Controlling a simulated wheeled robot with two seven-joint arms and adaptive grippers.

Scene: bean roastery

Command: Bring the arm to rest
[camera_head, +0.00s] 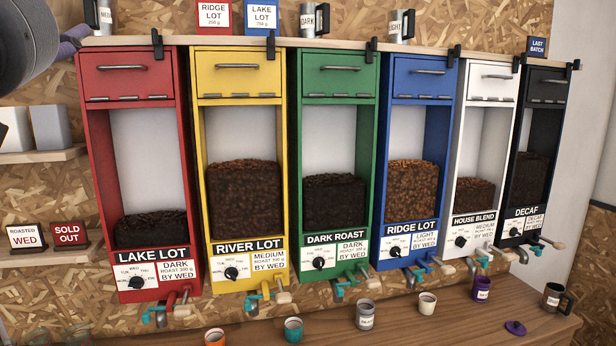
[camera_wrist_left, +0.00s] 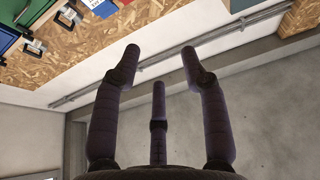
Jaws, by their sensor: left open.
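My left gripper (camera_wrist_left: 161,52) fills the middle of the left wrist view. Its dark purple fingers are spread apart, with nothing between them. It points up toward a wall, a grey pipe and the chipboard panel, touching nothing that I can see. In the head view a grey rounded link of my left arm (camera_head: 22,38) comes in at the top left corner, with purple parts beside it at the left end of the bins' top shelf. Whether those touch the shelf I cannot tell. My right gripper is in neither view.
A row of bean bins hangs on the chipboard wall, from the red Lake Lot bin (camera_head: 100,180) to the black Decaf bin (camera_head: 518,140). Several small cups, including a white one (camera_head: 427,303), stand on the wooden counter (camera_head: 400,328) below. A side shelf (camera_head: 40,156) holds grey containers.

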